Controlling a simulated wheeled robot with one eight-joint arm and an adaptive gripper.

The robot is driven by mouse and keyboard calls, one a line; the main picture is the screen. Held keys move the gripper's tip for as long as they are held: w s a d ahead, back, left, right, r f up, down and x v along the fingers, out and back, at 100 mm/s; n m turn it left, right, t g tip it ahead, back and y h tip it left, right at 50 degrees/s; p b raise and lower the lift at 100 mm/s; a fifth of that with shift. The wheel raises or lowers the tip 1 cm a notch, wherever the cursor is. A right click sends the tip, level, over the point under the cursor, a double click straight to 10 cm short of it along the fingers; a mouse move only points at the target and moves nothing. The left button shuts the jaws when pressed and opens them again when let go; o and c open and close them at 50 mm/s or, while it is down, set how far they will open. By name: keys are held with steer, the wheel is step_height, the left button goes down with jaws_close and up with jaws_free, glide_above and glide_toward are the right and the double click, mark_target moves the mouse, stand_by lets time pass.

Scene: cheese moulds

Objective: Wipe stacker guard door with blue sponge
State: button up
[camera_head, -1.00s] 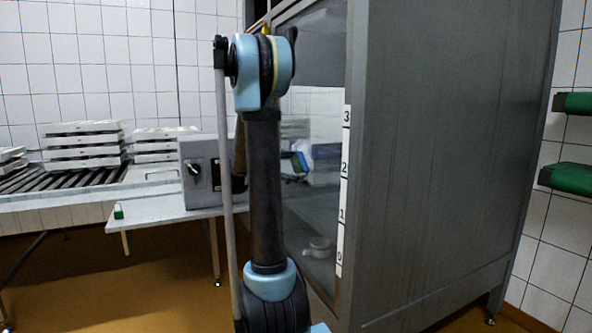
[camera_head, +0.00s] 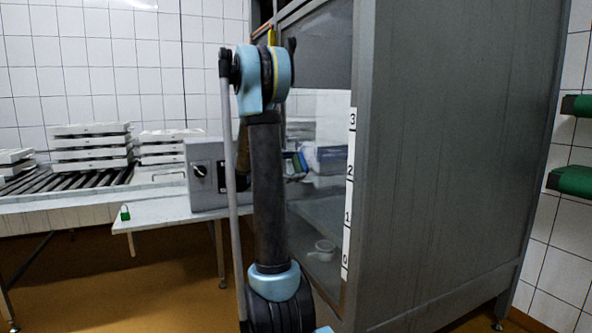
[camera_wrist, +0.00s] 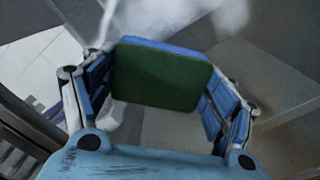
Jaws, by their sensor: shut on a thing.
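My gripper (camera_wrist: 160,98) is shut on the blue sponge (camera_wrist: 158,76), which shows a dark green pad face and a blue edge in the wrist view. The stacker guard door (camera_head: 318,215) is a see-through panel in a grey frame, left of the cabinet's large grey side. In the head view, my gripper and the sponge are small beside my arm, at the door's mid height; I cannot tell whether the sponge touches the panel. In the wrist view, a whitish cloudy smear (camera_wrist: 225,16) shows beyond the sponge's upper edge.
A strip numbered 0 to 3 (camera_head: 349,195) runs up the door's right edge. A white cup (camera_head: 323,250) shows through the panel. Left are a grey control box (camera_head: 206,174), a table with a green padlock (camera_head: 125,213), and stacked white moulds (camera_head: 92,148) on rollers.

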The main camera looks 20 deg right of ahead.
mark_target(298, 159)
steer(key=shift+w, duration=3.05)
steer(key=shift+s+r, duration=0.75)
steer(key=shift+s, duration=0.2)
steer(key=shift+s+r, duration=0.7)
steer(key=shift+s, duration=0.2)
steer(key=shift+s+d, duration=0.2)
steer(key=shift+s, duration=1.6)
steer(key=shift+s+a, duration=0.1)
steer(key=shift+s, duration=3.3)
steer(key=shift+s+d, duration=0.2)
steer(key=shift+s, duration=1.5)
steer(key=shift+a+r, duration=0.1)
steer(key=shift+r, duration=1.4)
steer(key=shift+w, duration=5.35)
